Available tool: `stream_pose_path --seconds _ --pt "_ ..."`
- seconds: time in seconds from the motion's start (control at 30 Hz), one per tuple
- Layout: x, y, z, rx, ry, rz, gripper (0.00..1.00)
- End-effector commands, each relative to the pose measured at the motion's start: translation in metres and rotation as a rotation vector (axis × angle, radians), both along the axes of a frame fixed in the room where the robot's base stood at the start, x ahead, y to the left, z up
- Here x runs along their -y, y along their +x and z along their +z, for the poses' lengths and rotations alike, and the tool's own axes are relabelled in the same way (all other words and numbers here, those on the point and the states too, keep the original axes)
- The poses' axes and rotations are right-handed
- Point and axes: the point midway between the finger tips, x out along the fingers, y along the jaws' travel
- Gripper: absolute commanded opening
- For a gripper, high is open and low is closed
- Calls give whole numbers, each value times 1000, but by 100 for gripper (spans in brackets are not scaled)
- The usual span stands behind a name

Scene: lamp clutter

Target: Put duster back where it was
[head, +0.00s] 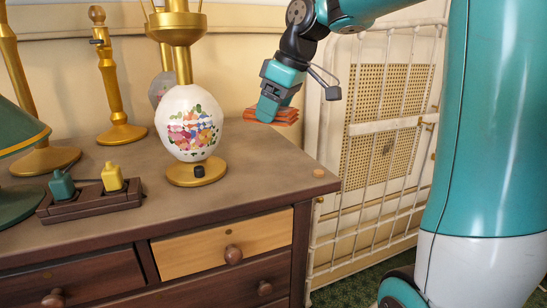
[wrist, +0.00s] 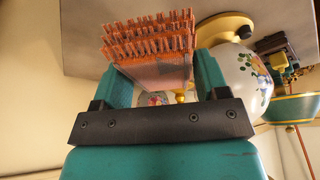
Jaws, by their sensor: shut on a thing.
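The duster, an orange bristled block, shows in the wrist view (wrist: 150,40) between the teal fingers of my gripper (wrist: 160,75). The fingers are shut on its sides, with the bristles pointing away from the gripper. In the head view my gripper (head: 270,105) is beside the back right of the dresser top, right of the white flowered lamp (head: 190,125). Part of the duster (head: 287,116) shows behind the fingers there; the rest is hidden. I cannot tell whether it touches the dresser top.
A brass candlestick (head: 110,80), a dark tray (head: 90,203) with teal and yellow items, and a green lampshade (head: 18,150) stand left. A white railing (head: 385,130) stands right.

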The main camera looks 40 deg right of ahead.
Motion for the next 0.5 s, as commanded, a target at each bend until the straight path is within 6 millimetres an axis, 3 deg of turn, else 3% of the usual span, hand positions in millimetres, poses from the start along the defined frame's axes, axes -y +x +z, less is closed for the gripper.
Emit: stream_pose_path --seconds 0.03,0.13,0.5 --pt "-1 -1 -14 -5 1 0 48" --pt "0 -1 -33 -3 1 0 48" --pt "0 0 -78 -2 1 -1 48"
